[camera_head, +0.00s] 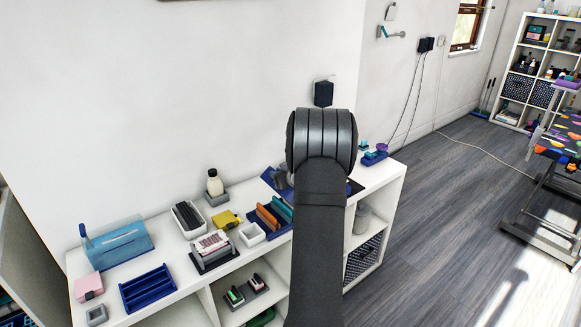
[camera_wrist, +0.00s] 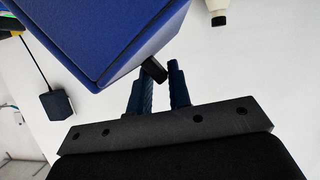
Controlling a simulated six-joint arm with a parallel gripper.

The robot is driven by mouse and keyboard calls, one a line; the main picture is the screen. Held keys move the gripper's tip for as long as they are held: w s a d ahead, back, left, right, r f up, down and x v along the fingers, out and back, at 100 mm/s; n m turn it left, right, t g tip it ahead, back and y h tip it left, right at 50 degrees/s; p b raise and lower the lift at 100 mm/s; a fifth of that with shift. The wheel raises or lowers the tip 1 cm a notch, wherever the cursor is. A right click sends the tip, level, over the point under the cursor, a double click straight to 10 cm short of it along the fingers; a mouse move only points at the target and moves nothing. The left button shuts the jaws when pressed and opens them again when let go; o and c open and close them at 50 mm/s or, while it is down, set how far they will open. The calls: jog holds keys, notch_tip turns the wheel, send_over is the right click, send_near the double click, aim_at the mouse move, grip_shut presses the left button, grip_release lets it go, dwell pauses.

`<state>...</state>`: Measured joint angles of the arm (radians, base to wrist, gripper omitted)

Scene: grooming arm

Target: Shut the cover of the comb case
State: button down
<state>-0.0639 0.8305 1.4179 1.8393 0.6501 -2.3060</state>
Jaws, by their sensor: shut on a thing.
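The comb case (camera_head: 255,232) is a blue box on the white shelf top in the head view, with orange and teal combs standing in it. Its blue cover (camera_head: 270,177) stands raised at the back, partly hidden by my arm. In the wrist view the cover (camera_wrist: 105,35) fills the upper left as a large blue panel with a small black tab (camera_wrist: 153,69) at its corner. My gripper (camera_wrist: 160,75) has its dark blue fingers on either side of that tab and is shut on it. In the head view my arm hides the gripper and the case's right side.
A white cup (camera_head: 252,235), a yellow item (camera_head: 227,219) and a bottle (camera_head: 214,183) stand left of the case. A blue holder (camera_head: 374,158) is to the right. The wall (camera_head: 200,90) is close behind.

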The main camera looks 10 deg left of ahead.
jog(key=s+a+f, duration=0.4)
jog(key=f, duration=0.1)
jog(key=shift+s+a+f, duration=0.1)
jog(key=shift+s, duration=0.2)
jog(key=c, duration=2.1)
grip_release()
jog(key=shift+a+f, duration=0.1)
jog(key=shift+f, duration=0.05)
jog(key=o, duration=0.6)
jog(key=shift+r, duration=0.25)
jog(key=v, duration=1.7)
jog(key=shift+r, duration=0.15)
